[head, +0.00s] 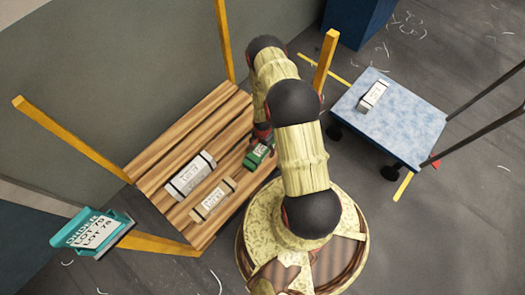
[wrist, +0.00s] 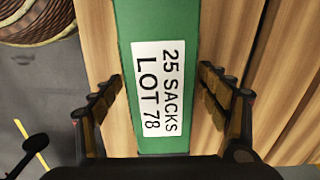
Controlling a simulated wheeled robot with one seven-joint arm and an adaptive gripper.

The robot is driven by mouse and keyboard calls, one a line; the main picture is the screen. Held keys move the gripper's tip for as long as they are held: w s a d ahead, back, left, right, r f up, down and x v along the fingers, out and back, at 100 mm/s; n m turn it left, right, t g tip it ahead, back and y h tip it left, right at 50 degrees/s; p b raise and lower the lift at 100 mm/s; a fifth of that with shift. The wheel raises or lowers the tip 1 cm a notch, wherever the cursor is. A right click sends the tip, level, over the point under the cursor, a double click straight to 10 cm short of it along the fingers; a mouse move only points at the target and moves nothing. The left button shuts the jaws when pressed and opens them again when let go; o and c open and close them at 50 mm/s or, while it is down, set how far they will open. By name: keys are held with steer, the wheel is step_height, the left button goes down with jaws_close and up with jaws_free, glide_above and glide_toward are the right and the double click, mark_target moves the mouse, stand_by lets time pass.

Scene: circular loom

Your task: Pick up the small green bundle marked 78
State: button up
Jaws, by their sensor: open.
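The green bundle (head: 258,156) lies at the right side of the slatted wooden rack, partly hidden by my arm. In the wrist view the green bundle (wrist: 190,25) fills the middle, and its white label reads "25 SACKS LOT 78". My gripper (wrist: 161,85) is open, with one finger on each side of the bundle. A gap shows between each finger and the bundle's sides. In the head view my gripper (head: 262,134) is over the bundle's far end, mostly hidden by my arm.
A white bundle (head: 190,176) and a tan bundle (head: 212,200) lie left of the green one on the wooden rack (head: 160,165). Yellow posts rise at its corners. A teal order board (head: 92,232) stands lower left. A blue cart (head: 405,115) holding a white bundle (head: 374,96) stands right.

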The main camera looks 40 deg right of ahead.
steer(key=shift+c, duration=1.4)
steer(key=c, duration=1.4)
